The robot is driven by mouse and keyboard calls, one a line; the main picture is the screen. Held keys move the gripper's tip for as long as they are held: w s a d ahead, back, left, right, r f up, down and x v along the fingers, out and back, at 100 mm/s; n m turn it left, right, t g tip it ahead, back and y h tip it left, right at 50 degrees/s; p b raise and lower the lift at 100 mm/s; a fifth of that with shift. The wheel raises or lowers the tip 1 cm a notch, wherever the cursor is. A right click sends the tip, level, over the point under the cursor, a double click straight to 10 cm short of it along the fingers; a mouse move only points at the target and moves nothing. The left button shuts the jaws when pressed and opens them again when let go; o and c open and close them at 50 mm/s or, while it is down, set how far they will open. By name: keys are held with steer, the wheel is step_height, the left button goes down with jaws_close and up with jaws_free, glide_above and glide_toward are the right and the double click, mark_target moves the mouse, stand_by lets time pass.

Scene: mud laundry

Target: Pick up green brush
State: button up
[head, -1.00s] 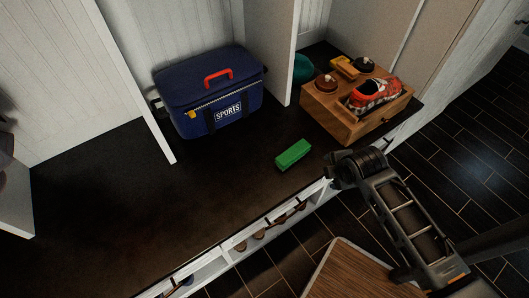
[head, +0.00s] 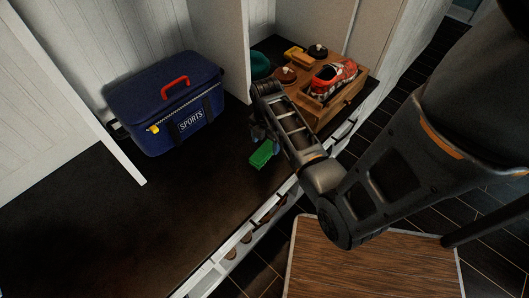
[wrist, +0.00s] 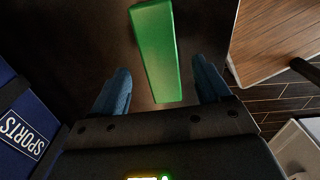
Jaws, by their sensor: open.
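The green brush (head: 262,154) lies on the dark bench top, close to its front edge. In the wrist view the brush (wrist: 157,50) is a long green block, its near end between and just ahead of my two blue fingertips. My gripper (wrist: 158,88) is open, with a finger on each side of the brush's line and a gap to both. In the head view my gripper (head: 262,136) is beside and above the brush, partly hidden by my arm. I cannot tell exactly how high it is above the bench.
A blue sports bag (head: 150,100) stands left of the brush on the bench. A wooden box (head: 330,107) with a red shoe (head: 333,78) and shoe brushes stands behind to the right. A white partition (head: 222,45) rises behind. The left bench top is clear.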

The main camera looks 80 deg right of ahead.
mark_target(266, 148)
step_height(266, 148, down, 4)
steer(key=shift+a+f, duration=0.1)
steer(key=shift+c, duration=0.2)
steer(key=c, duration=1)
